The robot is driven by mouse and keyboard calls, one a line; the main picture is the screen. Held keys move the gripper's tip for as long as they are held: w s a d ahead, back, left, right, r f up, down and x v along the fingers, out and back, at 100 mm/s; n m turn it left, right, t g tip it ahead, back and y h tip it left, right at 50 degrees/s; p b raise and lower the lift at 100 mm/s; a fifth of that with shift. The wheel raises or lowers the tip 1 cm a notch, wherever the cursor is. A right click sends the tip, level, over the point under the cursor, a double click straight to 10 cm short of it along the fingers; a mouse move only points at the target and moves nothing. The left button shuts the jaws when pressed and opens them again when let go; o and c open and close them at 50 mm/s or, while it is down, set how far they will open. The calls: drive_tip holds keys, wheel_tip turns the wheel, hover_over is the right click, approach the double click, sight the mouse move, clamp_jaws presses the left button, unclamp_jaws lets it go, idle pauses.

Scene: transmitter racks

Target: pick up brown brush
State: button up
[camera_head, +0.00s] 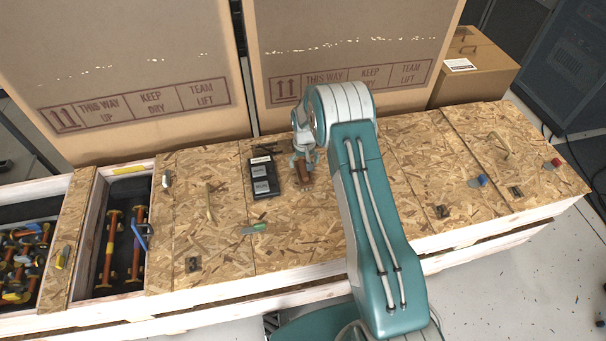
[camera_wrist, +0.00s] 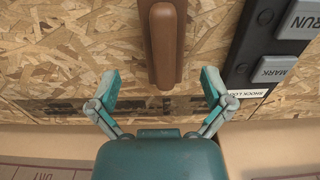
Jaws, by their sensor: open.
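The brown brush (camera_head: 303,172) lies on the chipboard crate top, just below my gripper in the head view. In the wrist view the brown brush (camera_wrist: 162,42) is a long brown bar coming in from the top edge, its near end between and a little beyond the fingertips. My gripper (camera_wrist: 160,82) has its two teal fingers spread wide, one on each side of the brush's line, with gaps on both sides. It also shows in the head view (camera_head: 304,160), where it partly hides the brush. I cannot tell its exact height above the board.
A black device with labelled buttons (camera_head: 263,178) lies left of the brush, and close to the right finger in the wrist view (camera_wrist: 270,50). Large cardboard boxes (camera_head: 350,50) stand behind. Open bins (camera_head: 122,235) are at left.

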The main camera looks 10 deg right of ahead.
drive_tip(key=f, duration=0.5)
drive_tip(key=shift+s+a+f, duration=0.15)
drive_tip(key=shift+a+f, duration=0.05)
drive_tip(key=shift+f, duration=0.15)
drive_tip(key=c, duration=1.2)
